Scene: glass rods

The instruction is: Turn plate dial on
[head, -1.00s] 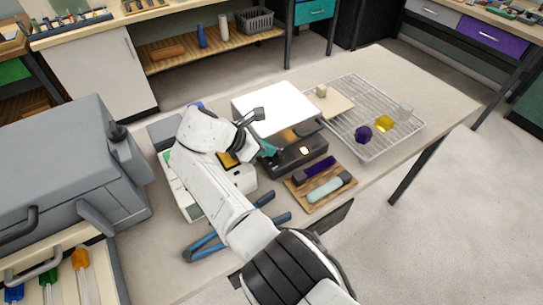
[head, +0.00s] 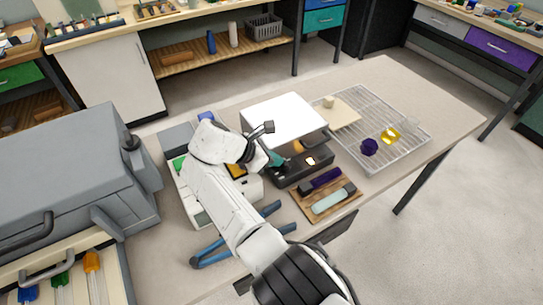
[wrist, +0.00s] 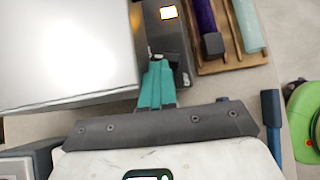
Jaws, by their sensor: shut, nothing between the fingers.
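The plate is a dark grey unit with a front control panel (head: 301,171) and a broad white top (head: 284,118). A small lit square (head: 310,161) glows on the panel; it also shows in the wrist view (wrist: 168,12). My gripper (head: 276,160) has teal fingers and is at the left part of the panel. In the wrist view the fingers (wrist: 157,84) are shut and empty, with their tips over the panel. I cannot tell whether they touch it. The dial is not clearly seen; my fingers seem to cover that area.
A wooden tray (head: 333,207) with a purple and a pale teal bar lies in front of the plate. A wire rack (head: 405,148) with a purple piece (head: 369,146) and a yellow piece (head: 390,136) stands at right. Blue-handled tongs (head: 212,254) lie under my arm. A big grey furnace (head: 70,190) fills the left.

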